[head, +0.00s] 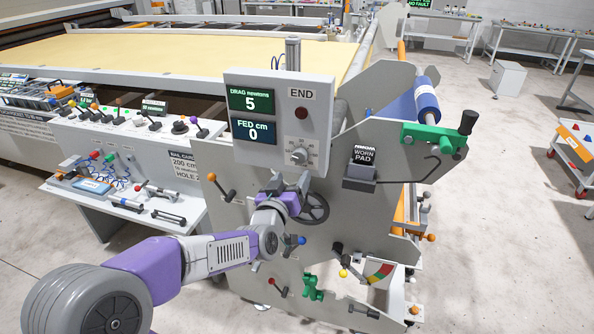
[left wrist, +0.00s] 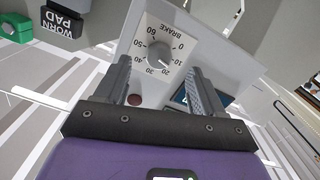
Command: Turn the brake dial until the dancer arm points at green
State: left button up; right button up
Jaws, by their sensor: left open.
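The brake dial (head: 299,155) is a grey knob on the front of the grey control box, below the screens. In the left wrist view the dial (left wrist: 158,55) sits between my fingers in the picture, ringed by numbers; its mark seems to point near 20. My left gripper (head: 290,181) is open and empty, just below the dial, fingers pointing up; contact with the dial is not visible. A red, yellow and green scale (head: 379,271) is low on the machine. A yellow-tipped lever (head: 343,272) is beside it; I cannot tell whether it is the dancer arm. My right gripper is out of view.
The drag screen (head: 251,101) reads 5 and the fed screen (head: 257,131) reads 0. A black handwheel (head: 314,208) is close beside my left gripper. A worn pad box (head: 361,172) and a green crank (head: 440,136) stand to the right.

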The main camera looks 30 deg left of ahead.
aim_at(299, 158)
pick_arm(q)
jog(key=x, duration=0.2)
jog(key=r+x, duration=0.1)
jog(key=x, duration=0.4)
jog(key=shift+w+a+r, duration=0.15)
jog(key=shift+a+r, duration=0.15)
jog(key=c, duration=1.1)
jog(key=shift+o, duration=0.2)
